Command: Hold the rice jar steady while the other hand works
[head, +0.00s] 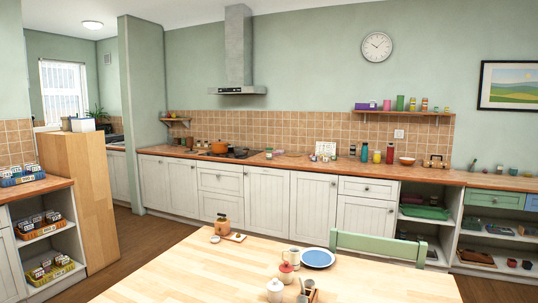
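Neither of my grippers shows in the head view. Several jars stand on the wooden table in front of me, and I cannot tell which is the rice jar. A white lidded jar (275,291) stands at the table's near edge, cut off by the frame bottom. A red lidded jar (286,274) stands just behind it. A tan jar with a dark top (222,226) stands at the table's far left corner beside a small board (235,237). No hand or gripper touches any of them.
The table (180,275) also holds a blue plate (318,257), a pale mug (294,257) and a small wooden holder (310,292). A green chair (384,246) stands at its far side. The table's right part is clear. A long counter (330,169) runs along the back wall.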

